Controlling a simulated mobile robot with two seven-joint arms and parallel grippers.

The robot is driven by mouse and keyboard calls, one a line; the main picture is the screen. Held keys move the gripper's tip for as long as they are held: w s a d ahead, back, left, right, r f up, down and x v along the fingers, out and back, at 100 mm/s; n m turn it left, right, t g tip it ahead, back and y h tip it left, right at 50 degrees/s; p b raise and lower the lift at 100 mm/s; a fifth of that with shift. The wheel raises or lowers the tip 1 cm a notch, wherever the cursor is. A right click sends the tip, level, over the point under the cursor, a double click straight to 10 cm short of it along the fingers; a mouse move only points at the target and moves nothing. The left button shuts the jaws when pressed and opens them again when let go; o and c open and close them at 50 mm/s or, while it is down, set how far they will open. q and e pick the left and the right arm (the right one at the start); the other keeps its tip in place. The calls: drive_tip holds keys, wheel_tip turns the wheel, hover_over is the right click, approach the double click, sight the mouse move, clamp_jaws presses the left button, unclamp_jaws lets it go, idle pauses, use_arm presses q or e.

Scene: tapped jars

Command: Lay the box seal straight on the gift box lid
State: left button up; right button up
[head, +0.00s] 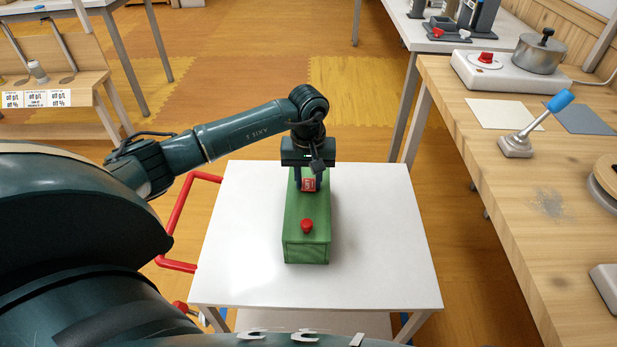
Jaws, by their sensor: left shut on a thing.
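The gift box (306,253) is a long green box with a red knob (307,226) on its lid (306,208), near the front end. It stands lengthwise on a white table. My left gripper (309,187) points down over the far half of the lid. It is shut on the box seal (309,184), a small red piece with pale marks, which looks roughly square to the box. I cannot tell whether the seal touches the lid. The gripper hides the far end of the box. My right gripper is not in view.
The white table (243,268) is clear around the box, with a red handle (172,225) at its left. A wooden bench (490,190) at the right holds a lever with a blue grip (560,101), a hotplate (500,78) and a pot (540,55).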

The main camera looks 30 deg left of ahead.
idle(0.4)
use_arm(q)
drive_tip(key=o, duration=1.1)
drive_tip(key=shift+r, duration=0.1)
drive_tip(key=shift+r+p, duration=2.1)
drive_tip(key=shift+r, duration=1.3)
